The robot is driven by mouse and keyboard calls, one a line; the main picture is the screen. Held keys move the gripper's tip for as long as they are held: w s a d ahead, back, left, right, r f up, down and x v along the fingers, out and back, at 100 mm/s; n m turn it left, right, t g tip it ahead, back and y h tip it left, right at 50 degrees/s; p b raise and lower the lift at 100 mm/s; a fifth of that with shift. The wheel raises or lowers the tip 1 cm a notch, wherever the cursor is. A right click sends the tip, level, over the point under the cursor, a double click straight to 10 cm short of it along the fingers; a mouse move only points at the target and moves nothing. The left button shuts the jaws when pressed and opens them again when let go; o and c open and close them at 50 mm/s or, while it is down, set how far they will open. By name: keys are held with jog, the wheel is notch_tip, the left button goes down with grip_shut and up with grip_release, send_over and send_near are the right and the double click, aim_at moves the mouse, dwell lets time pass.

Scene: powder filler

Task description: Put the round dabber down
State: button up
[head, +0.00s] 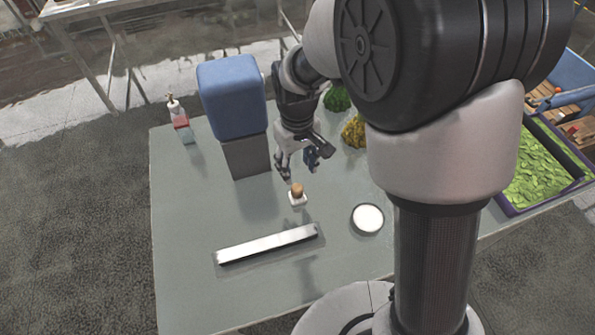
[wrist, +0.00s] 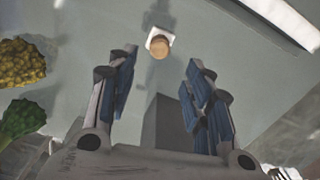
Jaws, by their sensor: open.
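The round dabber (head: 297,189) has a small brown round top and sits on a white square base (head: 298,200) on the grey-green table (head: 185,235). In the wrist view the dabber (wrist: 158,48) shows at the top centre, beyond the fingertips. My gripper (head: 298,168) is open and empty, just behind the dabber in the head view. In the wrist view the fingers of my gripper (wrist: 161,68) are spread wide with clear space between them. The dabber looks upright, and no finger appears to touch it.
A blue-topped block (head: 232,98) stands left of my gripper, with a small bottle (head: 180,122) beyond. A long white bar (head: 267,243) and a round white dish (head: 368,218) lie in front. Yellow (head: 354,131) and green (head: 337,98) lumps sit behind. The left front table is clear.

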jog(key=shift+r, duration=0.4)
jog(key=s+d+r+m+t, duration=0.2)
jog(key=s+d+r, duration=0.4)
jog(key=s+r, duration=0.2)
jog(key=s+d+r+m+t, duration=0.2)
jog(key=s+d+r, duration=0.4)
jog(key=s+r, duration=0.3)
jog(key=s+m, duration=0.1)
jog(key=s, duration=0.1)
jog(key=shift+s+d+t, duration=0.3)
jog(key=shift+s, duration=0.05)
jog(key=shift+f, duration=0.1)
